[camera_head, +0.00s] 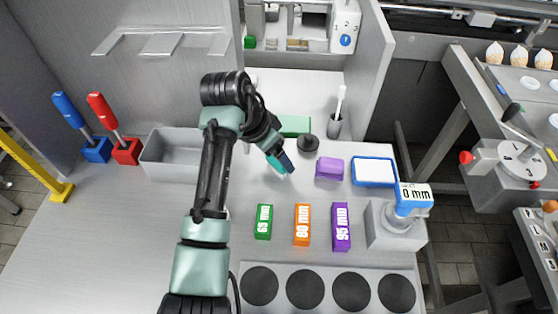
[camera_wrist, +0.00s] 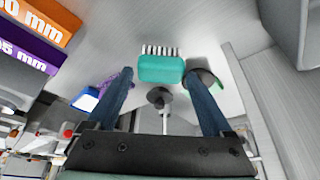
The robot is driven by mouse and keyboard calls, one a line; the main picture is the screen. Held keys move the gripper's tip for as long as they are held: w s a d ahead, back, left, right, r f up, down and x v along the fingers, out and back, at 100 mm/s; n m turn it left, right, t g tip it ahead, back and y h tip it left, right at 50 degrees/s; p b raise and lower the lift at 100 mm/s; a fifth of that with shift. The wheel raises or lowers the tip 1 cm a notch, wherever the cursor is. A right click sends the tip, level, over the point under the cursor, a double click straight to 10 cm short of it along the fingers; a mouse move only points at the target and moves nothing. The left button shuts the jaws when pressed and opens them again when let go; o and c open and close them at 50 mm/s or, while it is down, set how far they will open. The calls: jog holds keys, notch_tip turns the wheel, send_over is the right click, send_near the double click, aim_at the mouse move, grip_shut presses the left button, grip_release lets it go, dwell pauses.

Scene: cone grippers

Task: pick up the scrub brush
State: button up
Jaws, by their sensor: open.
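The scrub brush (camera_wrist: 161,68) is a teal block with a row of white bristles along its far edge. In the wrist view it lies on the pale counter, ahead of and between the tips of my gripper (camera_wrist: 158,76). My gripper's two dark blue fingers are spread apart with nothing held. In the head view my gripper (camera_head: 285,164) points down over the middle of the counter. A teal bit of the scrub brush (camera_head: 275,165) shows beside the fingers; the rest is hidden behind them. I cannot tell the exact height gap.
A purple block (camera_head: 329,168), a black knob-like object (camera_head: 308,144) and a green block (camera_head: 294,125) lie close by. Green, orange (camera_head: 302,225) and purple labelled blocks stand in front. A grey bin (camera_head: 170,158) is left; a gauge stand (camera_head: 396,230) is right.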

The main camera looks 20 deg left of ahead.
jog(key=shift+x, duration=1.35)
jog(key=shift+w+r, duration=0.1)
jog(key=shift+r, duration=0.05)
jog(key=c, duration=1.2)
